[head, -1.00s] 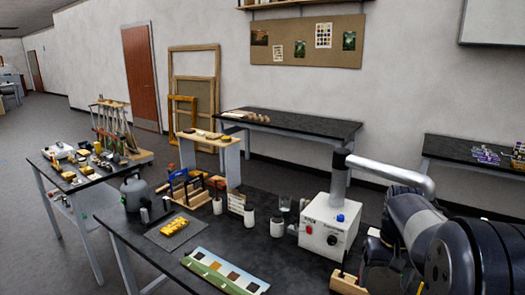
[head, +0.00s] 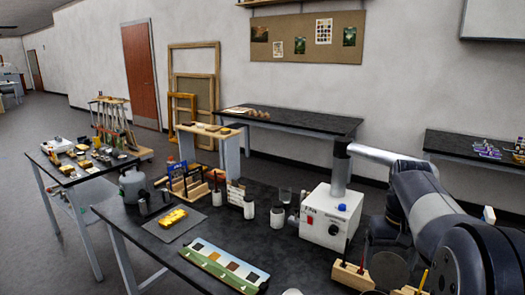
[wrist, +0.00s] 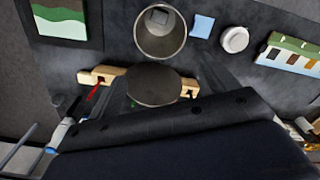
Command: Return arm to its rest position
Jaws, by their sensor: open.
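I see nothing held. Beyond that dark part lie the wooden rack (wrist: 100,76), with a red-handled tool in it, and a grey round disc (wrist: 152,88). The rack also shows in the head view (head: 352,275).
A white control box (head: 330,217) with a grey pipe stands close left of my arm. Jars (head: 277,217), a color strip (head: 226,264) and yellow pieces on a grey mat (head: 160,232) lie further left. A metal cup (wrist: 160,35) and white jar (wrist: 235,40) show in the wrist view.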

